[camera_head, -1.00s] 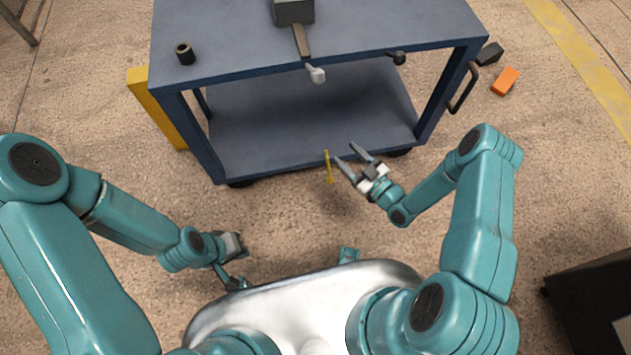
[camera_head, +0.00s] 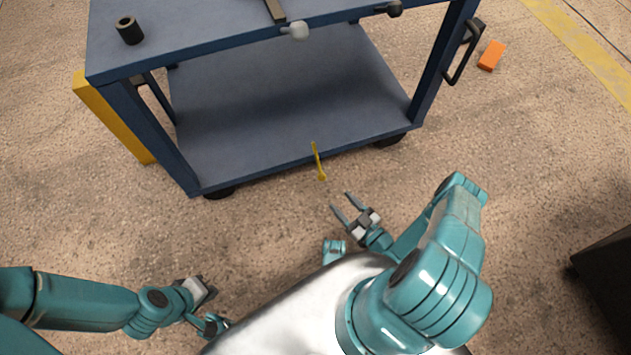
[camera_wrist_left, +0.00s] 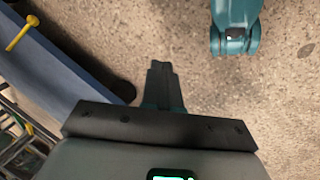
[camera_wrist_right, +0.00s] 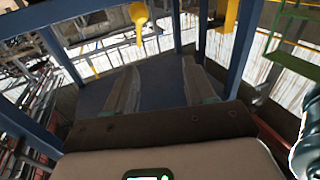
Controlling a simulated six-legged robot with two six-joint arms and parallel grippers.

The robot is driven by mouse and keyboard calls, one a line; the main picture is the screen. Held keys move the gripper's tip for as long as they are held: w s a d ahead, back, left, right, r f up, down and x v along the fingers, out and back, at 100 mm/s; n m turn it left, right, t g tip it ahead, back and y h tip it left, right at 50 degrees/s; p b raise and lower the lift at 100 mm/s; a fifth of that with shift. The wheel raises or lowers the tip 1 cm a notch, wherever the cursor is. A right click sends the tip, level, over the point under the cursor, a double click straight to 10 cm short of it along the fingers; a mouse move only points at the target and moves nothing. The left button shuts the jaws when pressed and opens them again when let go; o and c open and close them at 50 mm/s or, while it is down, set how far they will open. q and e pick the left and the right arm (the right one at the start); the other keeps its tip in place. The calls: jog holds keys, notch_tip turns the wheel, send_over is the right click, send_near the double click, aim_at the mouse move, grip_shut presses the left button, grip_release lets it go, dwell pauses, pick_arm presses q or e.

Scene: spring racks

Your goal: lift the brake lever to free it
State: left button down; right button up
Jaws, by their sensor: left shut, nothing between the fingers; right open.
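The brake lever (camera_head: 318,162), a thin yellow bar with a wider near end, sticks out low from the front edge of the blue cart (camera_head: 300,155). A yellow lever also shows at the upper left of the left wrist view (camera_wrist_left: 20,33). My right gripper (camera_head: 341,201) is open and empty, nearer my body than the lever and apart from it. Its spread fingers show in the right wrist view (camera_wrist_right: 160,68). My left gripper (camera_wrist_left: 160,66) is shut and empty, low and well left of the lever in the head view.
A bar with a pale knob (camera_head: 294,30) and a dark knob (camera_head: 389,9) project at the cart's top front edge. A black cylinder (camera_head: 130,31) stands on top. An orange block (camera_head: 491,56) lies on the floor at right. Bare floor separates my grippers from the cart.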

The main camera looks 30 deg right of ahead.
jog(key=s+d+f+m+h+b, duration=0.1)
jog(key=s+d+f+h+b, duration=0.15)
jog(key=f, duration=0.25)
jog(key=shift+y, duration=0.25)
jog(key=w+b, duration=0.1)
jog(key=w, duration=0.4)
jog(key=w+a+b, duration=0.1)
jog(key=w+b, duration=0.1)
jog(key=w, duration=0.3)
jog(key=w+b, duration=0.1)
jog(key=w, duration=0.4)
jog(key=shift+w+a+r, duration=0.15)
jog(key=shift+a+r, duration=0.05)
jog(key=shift+a, duration=0.1)
pick_arm(q)
jog(key=w+f+t, duration=0.1)
jog(key=w+f, duration=0.2)
jog(key=f, duration=0.5)
jog(key=shift+w+a, duration=0.25)
jog(key=shift+a, duration=0.1)
pick_arm(e)
jog(key=shift+w, duration=0.3)
